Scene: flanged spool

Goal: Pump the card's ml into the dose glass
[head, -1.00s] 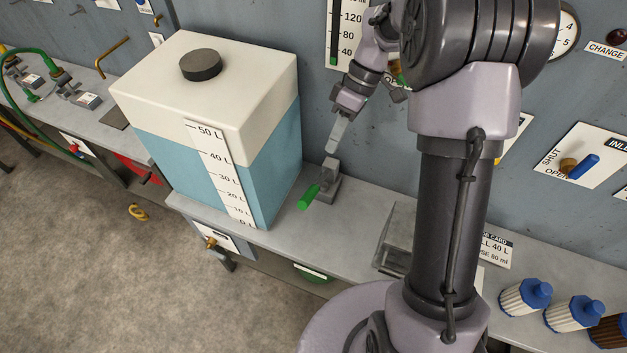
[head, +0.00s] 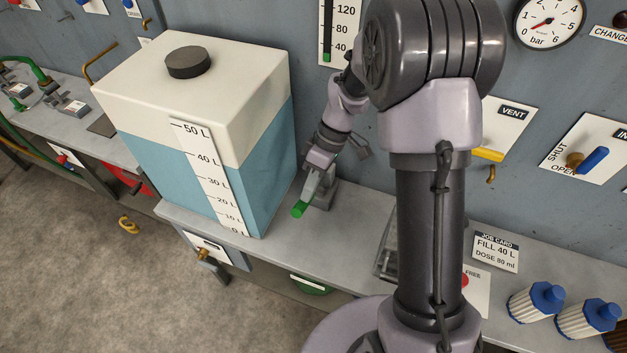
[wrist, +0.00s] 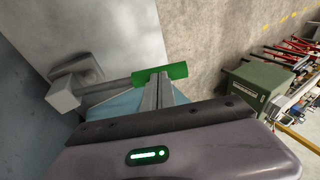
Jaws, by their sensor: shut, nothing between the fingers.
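The job card (head: 497,252) reads FILL 40 L, DOSE 80 ml. A small grey pump with a green handle (head: 300,209) stands on the bench right of the tank. My gripper (head: 312,190) is shut and empty, pointing down beside the pump. In the wrist view, the shut fingers (wrist: 158,92) overlap the middle of the green handle (wrist: 178,71); I cannot tell if they touch it. The wall gauge (head: 327,30), marked 40, 80 and 120, has a short green column near or below 40. I cannot make out the dose glass; my arm hides part of the bench.
A large white tank (head: 195,75) with blue liquid near its 40 L mark stands left of the pump. Blue-capped bottles (head: 535,300) stand at the right. The VENT lever (head: 488,155) and SHUT/OPEN valve (head: 588,162) are on the wall. Bench between pump and arm is clear.

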